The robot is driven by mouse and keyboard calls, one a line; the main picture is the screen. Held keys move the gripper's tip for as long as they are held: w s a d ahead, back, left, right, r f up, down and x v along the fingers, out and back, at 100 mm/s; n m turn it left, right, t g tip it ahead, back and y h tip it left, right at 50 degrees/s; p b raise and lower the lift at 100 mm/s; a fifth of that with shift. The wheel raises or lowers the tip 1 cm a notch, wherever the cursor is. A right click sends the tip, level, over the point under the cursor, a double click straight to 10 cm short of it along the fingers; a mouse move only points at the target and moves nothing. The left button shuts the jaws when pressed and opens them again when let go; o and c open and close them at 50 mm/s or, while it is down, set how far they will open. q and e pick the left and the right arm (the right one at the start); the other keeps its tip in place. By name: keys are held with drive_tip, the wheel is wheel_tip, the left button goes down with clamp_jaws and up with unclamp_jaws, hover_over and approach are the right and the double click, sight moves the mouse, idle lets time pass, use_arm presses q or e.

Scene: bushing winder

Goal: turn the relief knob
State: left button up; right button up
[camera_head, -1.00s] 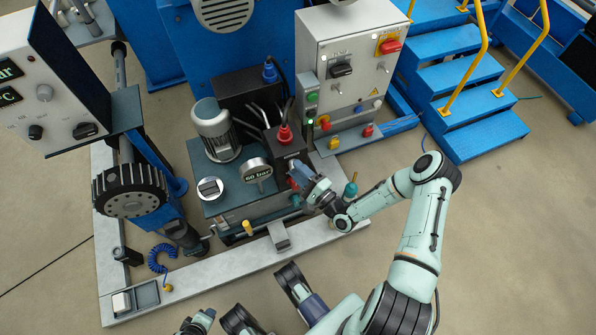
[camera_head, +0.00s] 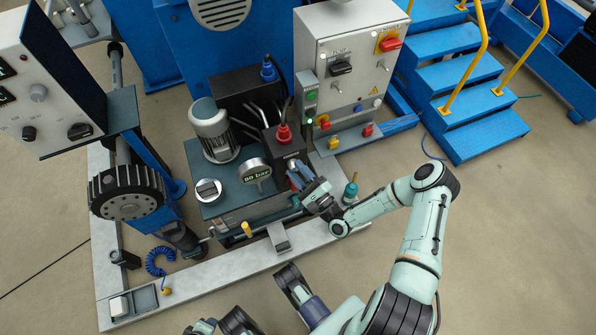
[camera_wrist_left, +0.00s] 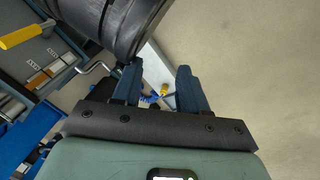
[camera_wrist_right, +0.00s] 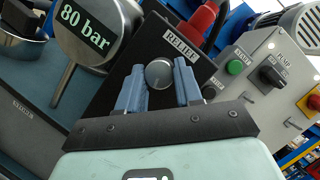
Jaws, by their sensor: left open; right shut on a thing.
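The relief knob (camera_wrist_right: 159,73) is a round grey knob on a black block (camera_wrist_right: 118,97) labelled RELIEF, seen in the right wrist view. My right gripper (camera_wrist_right: 160,80) has its blue fingers on either side of the knob and is shut on it. In the head view the right gripper (camera_head: 297,175) reaches the block's front, and its fingers hide the knob. The gauge (camera_wrist_right: 88,30) beside the block reads 80 bar; it also shows in the head view (camera_head: 254,171). My left gripper (camera_wrist_left: 157,78) is open and empty, away from the block.
A red-capped part (camera_head: 283,134) rises from the block. A grey motor (camera_head: 214,130) stands behind the gauge. A switch cabinet (camera_head: 350,65) with a red switch stands at the back right. A green-blue bottle-like part (camera_head: 350,190) is close to my right wrist. Floor at right is clear.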

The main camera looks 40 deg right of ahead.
drive_tip(key=o, duration=1)
drive_tip(key=shift+o, duration=0.2)
use_arm(q)
drive_tip(key=shift+w+d+r+p, duration=0.2)
drive_tip(key=shift+w+r+p, duration=0.15)
drive_tip(key=shift+r, duration=0.25)
drive_tip(key=shift+w+d+r+p, duration=0.15)
drive_tip(key=shift+w+r+p, duration=0.2)
drive_tip(key=shift+r, duration=0.25)
use_arm(e)
drive_tip(key=v, duration=1.3)
drive_tip(key=shift+s, duration=0.2)
